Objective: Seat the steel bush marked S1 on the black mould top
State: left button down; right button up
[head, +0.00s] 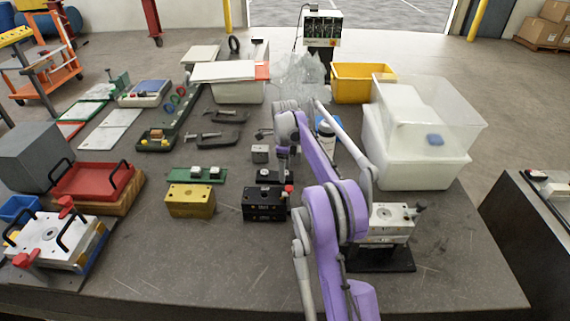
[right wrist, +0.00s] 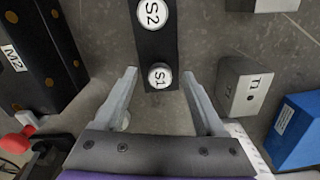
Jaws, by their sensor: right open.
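The steel bush marked S1 (right wrist: 159,77) sits at the end of a dark strip (right wrist: 158,48), with the bush marked S2 (right wrist: 152,13) beside it. My right gripper (right wrist: 160,76) is open. In the right wrist view its two fingertips lie on either side of S1, with gaps; I cannot tell how far above it they are. The black mould block (right wrist: 40,50), marked M2, is at the left of that view. In the head view the black mould block (head: 262,204) stands just in front of the strip (head: 266,178). My right arm partly hides this area. My left gripper is not in view.
A grey block marked T1 (right wrist: 243,88) and a blue block (right wrist: 298,130) lie close to the right finger. A yellow mould block (head: 190,201) stands left of the black one. Clear bins (head: 415,150) stand at the right. The table's front is mostly clear.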

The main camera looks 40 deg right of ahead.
jog(key=shift+f, duration=0.1)
jog(key=c, duration=0.9)
jog(key=o, duration=0.9)
